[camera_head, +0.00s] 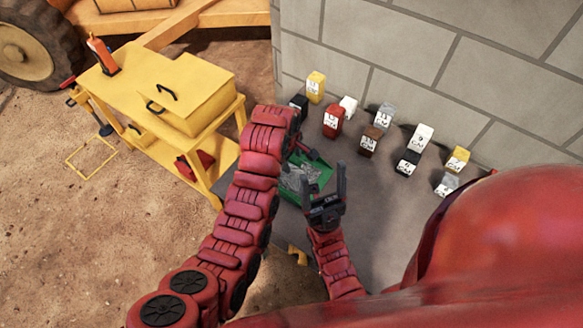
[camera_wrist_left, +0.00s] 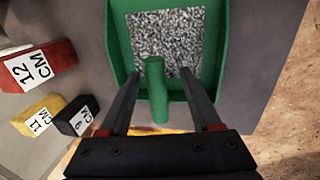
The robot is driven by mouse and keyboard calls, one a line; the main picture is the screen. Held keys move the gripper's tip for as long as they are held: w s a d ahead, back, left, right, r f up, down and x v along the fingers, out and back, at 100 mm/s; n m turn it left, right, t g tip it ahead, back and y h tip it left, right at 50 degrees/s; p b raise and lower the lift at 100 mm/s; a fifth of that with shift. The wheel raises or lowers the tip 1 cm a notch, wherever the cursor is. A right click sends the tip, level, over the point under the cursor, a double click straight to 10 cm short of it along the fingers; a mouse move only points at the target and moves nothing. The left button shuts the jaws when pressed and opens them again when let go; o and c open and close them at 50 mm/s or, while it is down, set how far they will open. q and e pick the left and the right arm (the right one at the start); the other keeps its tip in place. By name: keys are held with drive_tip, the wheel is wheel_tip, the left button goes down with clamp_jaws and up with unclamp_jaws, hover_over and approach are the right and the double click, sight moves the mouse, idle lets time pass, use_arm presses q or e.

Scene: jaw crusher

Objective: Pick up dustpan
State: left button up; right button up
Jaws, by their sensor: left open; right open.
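The green dustpan (camera_head: 316,164) lies on the grey surface, with speckled grey material in its pan. In the left wrist view the dustpan (camera_wrist_left: 118,45) is straight ahead, its round green handle (camera_wrist_left: 156,95) showing between the fingers. My left gripper (camera_wrist_left: 160,75) is open with a finger on each side of the handle; I see gaps and no clear contact. In the head view its fingers are partly hidden by my left arm. My right gripper (camera_head: 325,178) is open and empty, pointing up in front of the dustpan's right part.
Several numbered blocks stand behind, including a red block (camera_head: 332,120), also in the left wrist view (camera_wrist_left: 38,65). A grey block wall (camera_head: 400,50) closes the back. A yellow workbench (camera_head: 180,95) with a box stands left. Sandy ground (camera_head: 80,240) lies open at the left.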

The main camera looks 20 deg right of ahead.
sight(294, 172)
use_arm(q)
drive_tip(key=shift+w+d+f+p, duration=0.2)
drive_tip(key=shift+f+p, duration=0.25)
drive_tip(key=shift+f, duration=0.15)
drive_tip(key=shift+w+d+f+p, duration=0.15)
drive_tip(key=shift+f+p, duration=0.3)
drive_tip(key=shift+f, duration=0.15)
drive_tip(key=shift+w+d+f, duration=0.1)
drive_tip(key=shift+d+f, duration=0.05)
drive_tip(key=shift+f, duration=0.7)
clamp_jaws()
